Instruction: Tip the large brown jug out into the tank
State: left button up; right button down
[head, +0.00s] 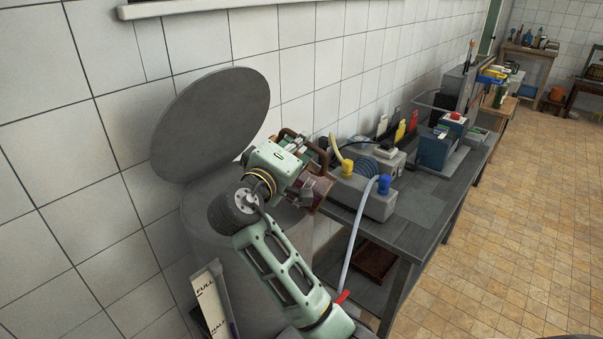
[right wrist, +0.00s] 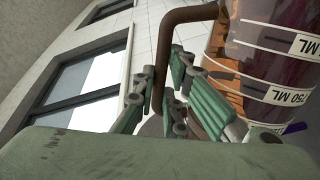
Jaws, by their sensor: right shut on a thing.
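The brown jug (head: 317,190) is partly hidden behind my right gripper (head: 308,160) in the head view. In the right wrist view the jug (right wrist: 275,60) shows dark reddish-brown see-through walls and white bands, one reading 750 ML. My right gripper's green fingers (right wrist: 178,95) are shut around its brown handle (right wrist: 157,70). The jug is held beside and above the right side of the grey tank (head: 205,235). The tank's round lid (head: 215,120) stands open towards the wall. The arm and gripper cover much of the tank's mouth. My left gripper is not in view.
A FULL/HALF gauge strip (head: 212,300) stands at the tank's front. A dark bench (head: 410,235) along the wall holds a grey unit (head: 365,190) with yellow and blue fittings and a pale hose (head: 355,240). The tiled floor (head: 500,250) at right is clear.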

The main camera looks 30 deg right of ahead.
jog(key=shift+w+a+r, duration=0.1)
jog(key=shift+w+r, duration=0.05)
jog(key=shift+r, duration=0.1)
jog(key=shift+w+a+f+n+p, duration=0.2)
jog(key=shift+w+a+n+p, duration=0.15)
jog(key=shift+w+n+p, duration=0.2)
dwell(0.4)
jog(key=shift+w+a+n+p, duration=0.35)
jog(key=shift+w+n+p, duration=0.1)
jog(key=shift+p, duration=0.05)
jog(key=shift+w+a+f, duration=0.15)
jog(key=shift+f, duration=0.05)
jog(key=shift+r, duration=0.1)
